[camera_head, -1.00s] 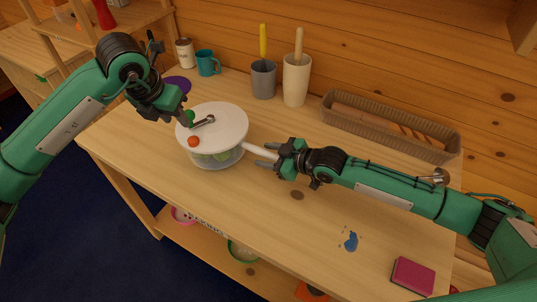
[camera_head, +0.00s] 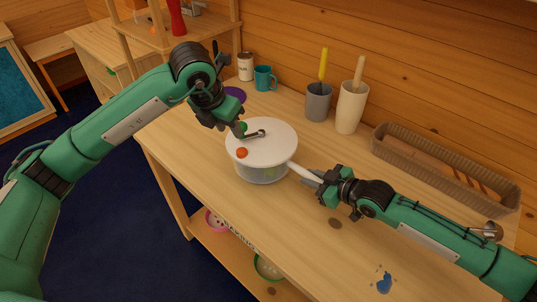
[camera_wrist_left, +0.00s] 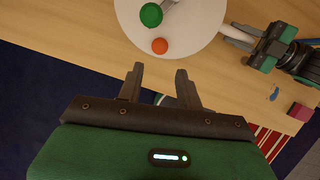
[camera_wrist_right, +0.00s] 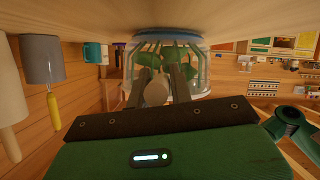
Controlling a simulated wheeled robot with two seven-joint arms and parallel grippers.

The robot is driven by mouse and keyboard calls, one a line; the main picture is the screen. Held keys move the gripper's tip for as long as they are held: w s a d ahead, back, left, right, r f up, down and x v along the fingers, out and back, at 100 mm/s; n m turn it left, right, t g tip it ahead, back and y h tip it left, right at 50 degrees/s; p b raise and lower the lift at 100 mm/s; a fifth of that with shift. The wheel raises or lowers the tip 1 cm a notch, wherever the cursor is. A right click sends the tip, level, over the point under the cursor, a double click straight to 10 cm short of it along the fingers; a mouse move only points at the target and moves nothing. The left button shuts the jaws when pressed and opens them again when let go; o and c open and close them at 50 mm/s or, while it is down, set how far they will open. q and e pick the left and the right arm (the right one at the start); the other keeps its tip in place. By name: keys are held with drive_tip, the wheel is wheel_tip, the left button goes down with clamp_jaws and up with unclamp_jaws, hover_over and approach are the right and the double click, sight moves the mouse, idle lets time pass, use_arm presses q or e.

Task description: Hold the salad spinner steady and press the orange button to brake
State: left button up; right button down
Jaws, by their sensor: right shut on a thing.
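The salad spinner stands on the table, with a white lid (camera_head: 275,148) over a clear bowl (camera_head: 262,175). Its lid carries a crank with a green knob (camera_wrist_left: 151,14) and an orange button (camera_head: 242,153); the button also shows in the left wrist view (camera_wrist_left: 159,46). My left gripper (camera_wrist_left: 160,74) is open and empty, by the lid's left side near the knob and button. I cannot tell how high it is above the lid. My right gripper (camera_wrist_right: 160,76) is shut on the spinner's pale side handle (camera_wrist_right: 157,92). Green leafy pieces show inside the bowl.
A teal mug (camera_head: 265,78), a can (camera_head: 245,67), a grey cup (camera_head: 318,102) and a cream cup (camera_head: 351,107) stand behind. A long basket (camera_head: 445,165) lies at the back right. A blue splat (camera_head: 384,282) marks the front. The table before the spinner is clear.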

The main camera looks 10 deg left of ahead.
use_arm(q)
drive_tip(key=shift+d+f, duration=0.1)
drive_tip(key=c, duration=0.6)
drive_tip(key=s+d+h, duration=0.1)
drive_tip(key=s+d+f+g+h, duration=0.1)
drive_tip(key=s+d+h, duration=0.1)
drive_tip(key=shift+s+d+m+g, duration=0.2)
drive_tip(key=shift+d+m+g, duration=0.05)
drive_tip(key=shift+m+g, duration=0.05)
clamp_jaws()
drive_tip(key=s+d+r+g+h, duration=0.2)
drive_tip(key=s+d+h, duration=0.2)
drive_tip(key=s+h, duration=0.1)
wheel_tip(320, 180, up, 9)
drive_tip(key=s+n+t+h, duration=0.1)
drive_tip(key=s+n+h, duration=0.2)
drive_tip(key=n+h, duration=0.55)
drive_tip(key=w+a+f+n+t+y, duration=0.15)
drive_tip(key=w+a+n+t, duration=0.55)
drive_tip(key=n+t, duration=0.7)
drive_tip(key=s+a+f+n+g+y, duration=0.1)
drive_tip(key=a+f+n+y, duration=0.2)
drive_tip(key=f+n+y, duration=0.1)
drive_tip(key=a+f+n+g+y, duration=0.1)
drive_tip(key=a+f+n+y, duration=0.1)
drive_tip(key=f+n+y, duration=0.2)
drive_tip(key=shift+s+a+f+n, duration=0.4)
drive_tip(key=shift+f+n, duration=1.15)
drive_tip(key=shift+n, duration=0.4)
